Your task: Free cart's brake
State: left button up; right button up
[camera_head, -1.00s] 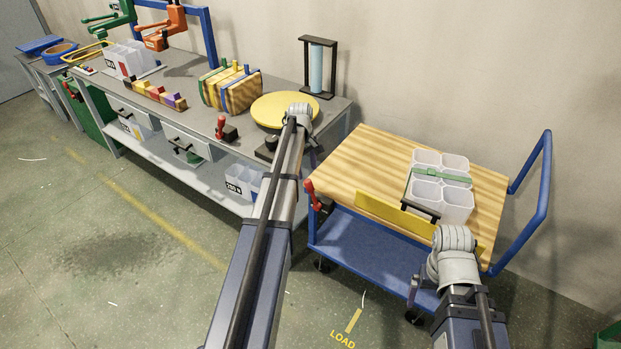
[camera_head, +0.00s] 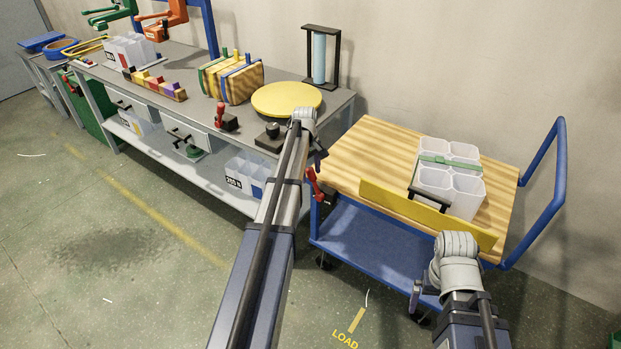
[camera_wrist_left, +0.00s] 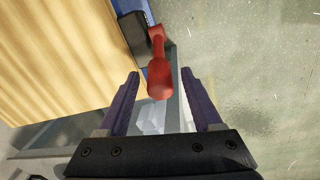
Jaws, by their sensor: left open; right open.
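The cart (camera_head: 360,240) has a blue frame and a striped wooden top. Its brake handle, a red lever (camera_head: 313,183), stands at the cart's left front corner. In the left wrist view the red lever (camera_wrist_left: 159,79) comes from a black mount (camera_wrist_left: 134,36) and points down between the fingers. My left gripper (camera_wrist_left: 160,73) is open, with one purple finger on each side of the lever's end and visible gaps. In the head view my left gripper (camera_head: 319,158) is just above the lever. My right gripper (camera_head: 416,294) is by the cart's front side, its fingertips hard to make out.
White bins (camera_head: 450,178) with a green strap sit on the cart top behind a yellow board (camera_head: 420,212). A blue push handle (camera_head: 556,190) rises at the right. The grey workbench (camera_head: 190,90) stands close to the cart's left. Floor at front left is clear.

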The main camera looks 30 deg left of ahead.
pick_arm(q)
grip_shut()
dwell(0.6)
dwell(0.9)
